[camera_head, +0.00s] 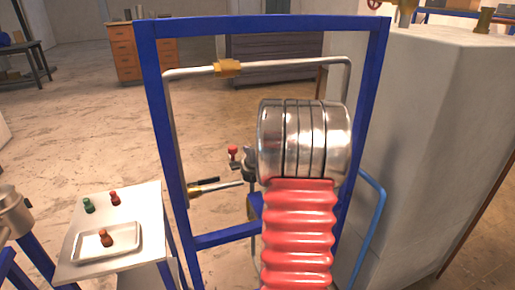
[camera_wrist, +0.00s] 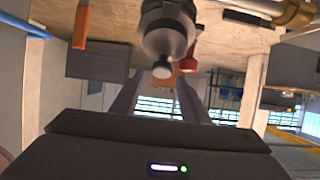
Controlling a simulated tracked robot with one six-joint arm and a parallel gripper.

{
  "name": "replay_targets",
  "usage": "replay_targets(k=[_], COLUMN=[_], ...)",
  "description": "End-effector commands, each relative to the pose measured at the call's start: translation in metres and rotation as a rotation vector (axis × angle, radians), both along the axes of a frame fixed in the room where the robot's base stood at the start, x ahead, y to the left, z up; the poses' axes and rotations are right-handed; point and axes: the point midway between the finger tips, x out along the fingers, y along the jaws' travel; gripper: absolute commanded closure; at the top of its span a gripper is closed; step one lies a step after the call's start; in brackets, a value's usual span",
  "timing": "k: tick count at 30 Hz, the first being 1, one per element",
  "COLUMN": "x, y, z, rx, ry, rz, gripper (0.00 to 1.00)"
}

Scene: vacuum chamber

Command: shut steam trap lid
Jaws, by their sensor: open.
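The steam trap, as I take it, is a grey metal body (camera_head: 249,166) inside the blue frame in the head view, partly hidden by a large silver ribbed cylinder. A red knob (camera_head: 232,150) stands on its left. The wrist view looks upside down. There the rounded metal body (camera_wrist: 165,38) is at top centre, with the red knob (camera_wrist: 188,65) at its lower right. I cannot tell which part is the lid or how far it is open. My gripper (camera_wrist: 158,85) shows two dark fingers, apart and empty, just below the body. In the head view my gripper is hidden.
A blue frame (camera_head: 156,110) carries a pipe with a brass fitting (camera_head: 228,68). A black-handled brass valve (camera_head: 203,187) is at left. A white table (camera_head: 82,252) holds a tray and small knobs. A large grey block (camera_head: 425,140) stands close at right.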

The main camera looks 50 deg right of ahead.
Motion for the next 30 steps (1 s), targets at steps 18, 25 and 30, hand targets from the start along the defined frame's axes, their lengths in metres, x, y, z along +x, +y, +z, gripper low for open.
replay_targets(k=[18,25,30], x=[-0.02,-0.045,-0.063], y=[0.011,0.024,0.034], z=[0.012,0.023,0.031], rx=[-0.002,-0.003,-0.003], ry=[-0.002,-0.003,-0.002], rz=[-0.002,-0.003,-0.002], gripper=[0.58,0.58,0.58])
